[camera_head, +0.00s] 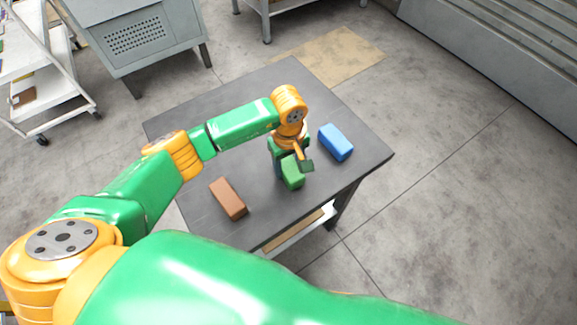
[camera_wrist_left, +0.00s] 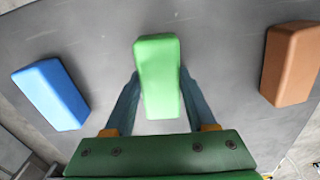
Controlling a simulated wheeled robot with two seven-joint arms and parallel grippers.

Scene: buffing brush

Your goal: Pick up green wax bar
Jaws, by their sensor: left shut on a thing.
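The green wax bar (camera_head: 292,173) is a small block at the middle of the dark table in the head view. In the left wrist view the green wax bar (camera_wrist_left: 158,70) stands between the two fingers. My left gripper (camera_head: 292,160) is above the bar and shut on it. In the left wrist view the fingers of my left gripper (camera_wrist_left: 160,95) flank the bar's sides. I cannot tell whether the bar touches the table or is held just above it. My right gripper is not in view.
A blue bar (camera_head: 335,142) lies to the right of the green one, and a brown bar (camera_head: 228,198) to the left. The dark table (camera_head: 330,95) has free room at its back. A grey cabinet (camera_head: 135,35) and a white cart (camera_head: 40,75) stand beyond.

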